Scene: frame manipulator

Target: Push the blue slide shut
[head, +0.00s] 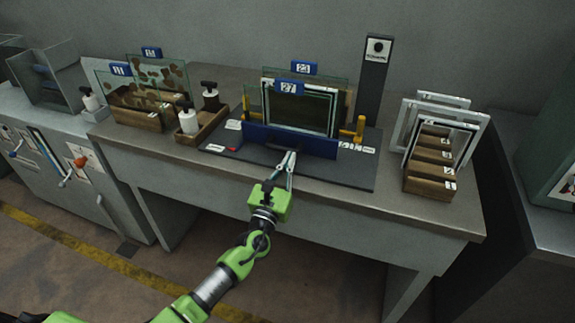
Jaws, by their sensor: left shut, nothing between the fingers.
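The blue slide (312,145) is a low blue bar across the front of a dark fixture base (335,173) on the bench. Behind it stand framed glass panes with blue tags, one marked 27 (288,87) and one marked 23 (304,67). My left gripper (289,154) is shut and empty, its fingertips at the front face of the blue slide, left of its middle. I cannot tell whether they touch it. Any gap between the slide and the panes is hard to judge. My right gripper is out of view.
A yellow post (360,129) stands at the slide's right end. A dark upright post (374,78) rises behind. A wooden rack with frames (430,181) is on the right. Bottles in a tray (203,128) and tagged panes (120,93) are on the left. The front bench edge is clear.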

